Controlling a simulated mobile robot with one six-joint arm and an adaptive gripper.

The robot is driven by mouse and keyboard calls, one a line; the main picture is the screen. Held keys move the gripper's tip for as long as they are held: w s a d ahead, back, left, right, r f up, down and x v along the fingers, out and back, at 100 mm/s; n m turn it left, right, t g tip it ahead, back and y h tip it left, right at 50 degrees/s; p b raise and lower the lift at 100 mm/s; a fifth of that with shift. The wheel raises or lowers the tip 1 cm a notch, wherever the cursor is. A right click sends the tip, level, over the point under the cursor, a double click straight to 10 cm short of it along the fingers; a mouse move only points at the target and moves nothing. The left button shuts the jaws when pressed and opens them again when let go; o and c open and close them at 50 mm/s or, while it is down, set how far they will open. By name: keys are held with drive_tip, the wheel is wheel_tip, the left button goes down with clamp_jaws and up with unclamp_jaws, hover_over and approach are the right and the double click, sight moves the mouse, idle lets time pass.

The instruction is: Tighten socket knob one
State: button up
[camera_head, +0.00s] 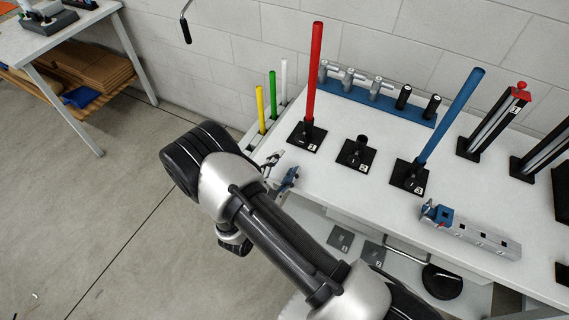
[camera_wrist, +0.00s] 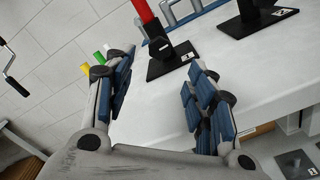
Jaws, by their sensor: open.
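Socket one (camera_head: 303,138) is a black square base marked 1 on the white table, with a red rod (camera_head: 315,72) standing upright in it. In the wrist view the socket base (camera_wrist: 168,66) shows beyond the fingers, with the lower part of the red rod (camera_wrist: 143,12). A small dark rounded part at the foot of the rod may be knob one (camera_wrist: 160,48); its details are too small to tell. My gripper (camera_head: 280,172) is open and empty at the table's left front edge. In the wrist view my gripper (camera_wrist: 160,75) points toward socket one, apart from it.
Socket two (camera_head: 355,153) stands empty to the right. Socket three (camera_head: 410,177) holds a blue rod (camera_head: 452,115). Yellow (camera_head: 260,110), green and white rods stand behind left. A blue rack (camera_head: 370,98) lies along the wall. A grey fixture (camera_head: 470,234) sits near the front edge.

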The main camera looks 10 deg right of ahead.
sight(299, 140)
drive_tip(key=n, duration=0.1)
drive_tip(key=n+p, duration=0.1)
drive_tip(key=p, duration=0.1)
drive_tip(key=shift+s+a+r+n, duration=0.2)
drive_tip(key=shift+s+a+n, duration=0.1)
drive_tip(key=shift+a+n, duration=0.1)
drive_tip(key=w+d+n+p, duration=0.1)
drive_tip(key=w+d+n, duration=0.1)
drive_tip(key=w+n, duration=0.1)
drive_tip(key=w+d+n+p, duration=0.1)
drive_tip(key=w+d+n, duration=0.2)
drive_tip(key=w, duration=0.1)
drive_tip(key=w+d+n, duration=0.3)
drive_tip(key=w, duration=0.1)
drive_tip(key=shift+w+d+f+p, duration=0.1)
drive_tip(key=shift+w+f+p, duration=0.1)
drive_tip(key=shift+p, duration=0.2)
drive_tip(key=shift+c, duration=0.6)
drive_tip(key=c, duration=1)
